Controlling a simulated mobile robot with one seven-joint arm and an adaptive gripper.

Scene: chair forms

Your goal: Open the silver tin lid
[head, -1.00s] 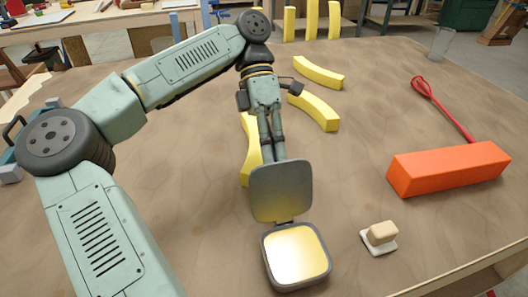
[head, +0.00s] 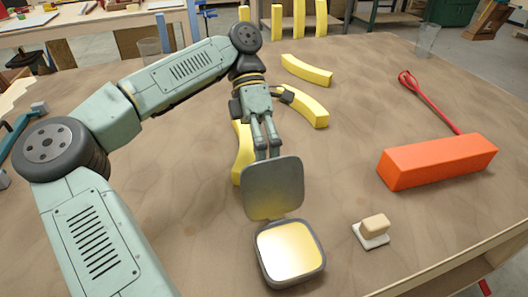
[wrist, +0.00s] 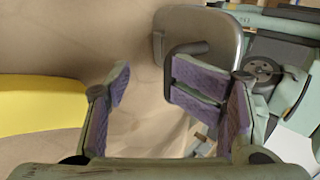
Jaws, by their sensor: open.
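The silver tin (head: 290,253) sits near the front of the table with a bright yellowish inside. Its lid (head: 273,190) stands raised, roughly upright at the tin's back edge. My gripper (head: 267,152) is just behind the lid, and its fingertips are partly hidden by it. In the wrist view my gripper (wrist: 150,85) is open, with purple pads on the fingers. The lid (wrist: 222,38) shows there beside the right finger, with a dark bar-like handle near that finger. Whether the finger touches the lid I cannot tell.
A butter-like block on a white dish (head: 372,238) lies right of the tin. An orange block (head: 437,162) and a red whisk (head: 430,100) lie farther right. Yellow curved blocks (head: 305,107) lie behind my gripper.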

